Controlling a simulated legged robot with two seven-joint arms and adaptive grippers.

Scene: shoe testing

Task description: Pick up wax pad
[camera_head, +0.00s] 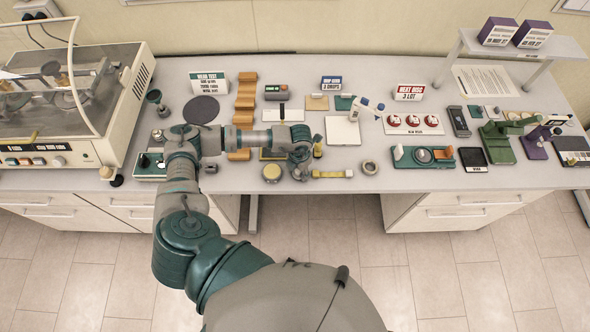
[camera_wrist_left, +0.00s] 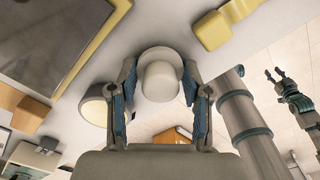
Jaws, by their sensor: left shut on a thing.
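My left gripper (camera_head: 301,148) reaches down over the front middle of the bench. In the left wrist view, its two blue-padded fingers (camera_wrist_left: 160,100) are shut on a pale knob with a wider round base (camera_wrist_left: 160,82), which looks like the wax pad. In the head view the gripper mostly hides this piece, and I cannot tell whether it touches the bench. My right gripper (camera_wrist_left: 274,74) shows small at the right of the wrist view, fingers apart and empty. It is outside the head view.
A round yellow-topped tin (camera_head: 272,173) stands just left of the left gripper. A small yellow-topped bottle (camera_head: 318,151) and a yellow bar (camera_head: 332,174) lie close on its right, then a grey ring (camera_head: 369,167). Orange blocks (camera_head: 245,102) stand behind. A machine (camera_head: 70,100) fills the left.

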